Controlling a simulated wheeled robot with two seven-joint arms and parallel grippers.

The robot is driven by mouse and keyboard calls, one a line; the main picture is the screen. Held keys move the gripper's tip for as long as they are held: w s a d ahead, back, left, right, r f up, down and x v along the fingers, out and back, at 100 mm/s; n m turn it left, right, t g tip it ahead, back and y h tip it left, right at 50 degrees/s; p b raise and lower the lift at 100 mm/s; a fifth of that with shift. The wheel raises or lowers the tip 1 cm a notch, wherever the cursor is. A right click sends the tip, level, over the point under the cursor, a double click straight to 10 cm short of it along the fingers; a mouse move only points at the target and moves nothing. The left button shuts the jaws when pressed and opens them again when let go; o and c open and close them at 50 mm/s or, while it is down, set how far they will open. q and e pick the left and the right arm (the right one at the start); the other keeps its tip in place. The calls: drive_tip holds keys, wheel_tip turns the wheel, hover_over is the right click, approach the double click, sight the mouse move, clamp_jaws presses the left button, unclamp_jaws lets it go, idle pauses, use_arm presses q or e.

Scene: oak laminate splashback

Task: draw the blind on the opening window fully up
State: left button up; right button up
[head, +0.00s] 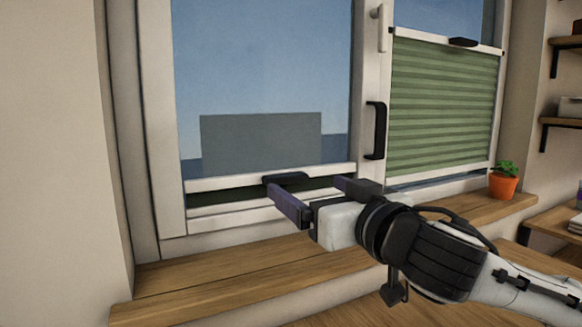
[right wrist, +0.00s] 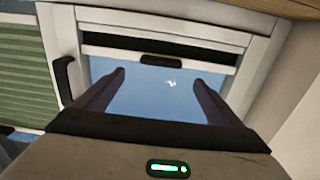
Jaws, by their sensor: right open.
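The opening window is the left sash (head: 154,110), with a black handle (head: 376,130) on its right stile. Its blind is a narrow dark green folded band (head: 225,196) low on the sash, under a white rail (head: 225,183). A dark pull tab (head: 285,177) sits on that rail. My right gripper (head: 307,186) is open and empty in front of the rail. In the right wrist view, which is turned over, the tab (right wrist: 162,61) lies beyond and between the open fingertips (right wrist: 159,78), apparently untouched. My left gripper is not in view.
The right pane has a spread green pleated blind (head: 440,105) with its own dark tab (head: 463,42). A potted plant (head: 503,182) stands at the right end of the wooden sill (head: 240,273). Shelves (head: 565,122) are at the far right. The sill's left part is clear.

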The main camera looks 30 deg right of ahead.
sight(289, 177)
drive_tip(key=w, duration=0.4)
drive_tip(key=w+p, duration=0.1)
drive_tip(key=w, duration=0.3)
drive_tip(key=shift+w+d, duration=0.2)
drive_tip(key=shift+w, duration=0.05)
drive_tip(key=c, duration=1.5)
drive_tip(key=shift+d, duration=0.1)
